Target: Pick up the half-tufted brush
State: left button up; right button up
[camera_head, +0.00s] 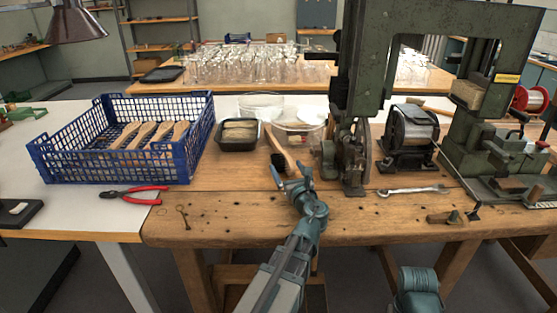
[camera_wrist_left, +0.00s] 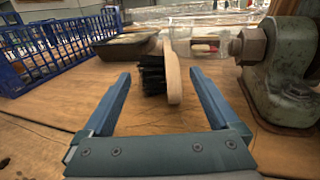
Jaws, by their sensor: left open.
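The half-tufted brush (camera_head: 279,141) has a pale wooden body and a patch of black bristles. It sits on the wooden bench to the left of the green machine. In the left wrist view the brush (camera_wrist_left: 173,80) stands on edge, its bristles facing left. My left gripper (camera_head: 291,175) is open and empty at the near end of the brush. Its two blue fingers appear on either side of the brush in the left wrist view, with the brush beyond the palm. Whether a finger touches it I cannot tell. My right gripper is out of view.
A green machine (camera_head: 357,83) stands close on the right. A dark tray (camera_head: 237,145) and a blue crate (camera_head: 111,166) with wooden brush bodies are to the left. Red-handled pliers (camera_head: 148,188) and a wrench (camera_head: 412,191) lie near the front. Bare bench shows around my left gripper.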

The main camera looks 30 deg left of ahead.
aim_at(281, 154)
pick_arm(q)
jog(key=shift+r+x, duration=0.2)
jog(key=shift+x, duration=3.35)
jog(key=shift+d, duration=0.1)
grip_shut()
jog(key=shift+r, duration=0.2)
